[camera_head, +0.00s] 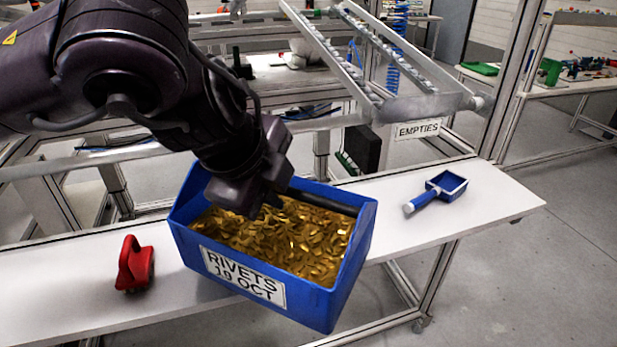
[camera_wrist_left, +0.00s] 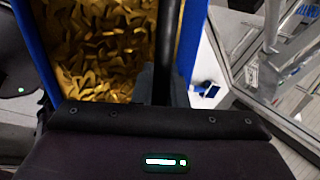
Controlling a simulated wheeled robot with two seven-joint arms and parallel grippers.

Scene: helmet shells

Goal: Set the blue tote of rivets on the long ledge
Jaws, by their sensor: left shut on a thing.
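The blue tote (camera_head: 345,270) is filled with gold-coloured rivets (camera_head: 300,238) and carries a label reading "RIVETS 19 OCT". My left gripper (camera_head: 268,198) is shut on the dark bar across the tote's top. The tote hangs slightly tilted over the long white ledge (camera_head: 60,290), its near side reaching past the ledge's front edge. I cannot tell whether its underside touches the ledge. In the left wrist view, the tote's blue wall (camera_wrist_left: 190,38) and the dark bar (camera_wrist_left: 168,45) show close up; the fingertips are mostly hidden. My right gripper is not in view.
A red handled tool (camera_head: 134,264) stands on the ledge left of the tote. A blue scoop (camera_head: 440,190) lies on the ledge to the right. Behind is a roller rack (camera_head: 425,104) with an "EMPTIES" sign (camera_head: 418,129). Bare ledge shows between tote and scoop.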

